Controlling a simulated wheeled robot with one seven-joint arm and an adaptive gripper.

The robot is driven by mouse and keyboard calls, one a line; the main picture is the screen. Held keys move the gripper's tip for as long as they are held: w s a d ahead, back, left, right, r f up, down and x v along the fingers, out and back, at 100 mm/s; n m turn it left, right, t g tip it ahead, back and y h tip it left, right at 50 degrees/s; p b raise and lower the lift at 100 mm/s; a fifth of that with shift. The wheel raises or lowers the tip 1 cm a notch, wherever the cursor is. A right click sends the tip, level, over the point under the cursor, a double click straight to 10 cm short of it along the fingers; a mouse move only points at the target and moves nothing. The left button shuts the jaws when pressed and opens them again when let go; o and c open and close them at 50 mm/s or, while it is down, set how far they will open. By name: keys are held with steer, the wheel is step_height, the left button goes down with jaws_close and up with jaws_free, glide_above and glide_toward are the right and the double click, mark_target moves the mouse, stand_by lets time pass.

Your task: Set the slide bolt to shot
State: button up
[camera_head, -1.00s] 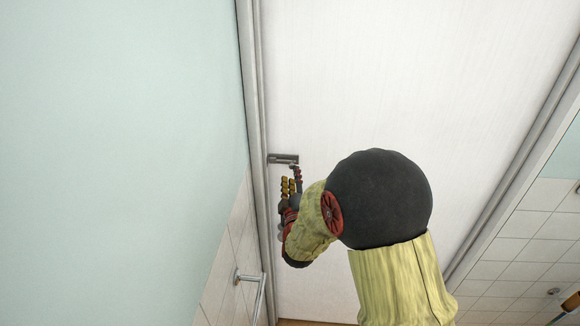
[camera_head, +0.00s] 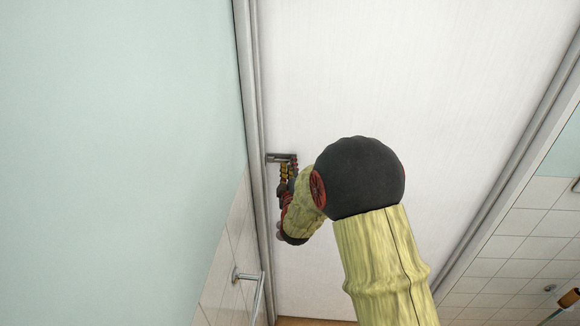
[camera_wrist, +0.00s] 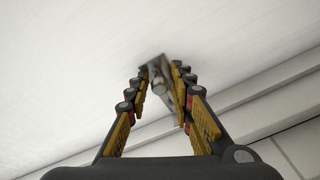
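The slide bolt (camera_head: 274,157) is a small grey metal fitting on the white door (camera_head: 420,80), close to the door's left edge and the grey frame. My gripper (camera_head: 290,163) is right at the bolt, with its fingers partly covering the bolt's right end. In the wrist view the bolt (camera_wrist: 158,70) lies between the fingertips, with a round knob (camera_wrist: 160,87) facing me. The fingers of my gripper (camera_wrist: 160,74) stand apart on either side of the knob, and a gap shows on both sides. How far the bolt is slid cannot be told.
The grey door frame (camera_head: 252,120) runs along the left of the door, beside a pale green wall (camera_head: 110,120). A metal bar handle (camera_head: 258,285) sticks out from the tiled wall at lower left. The door face around the bolt is clear.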

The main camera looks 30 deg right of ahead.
jaws_close()
stand_by(0.6)
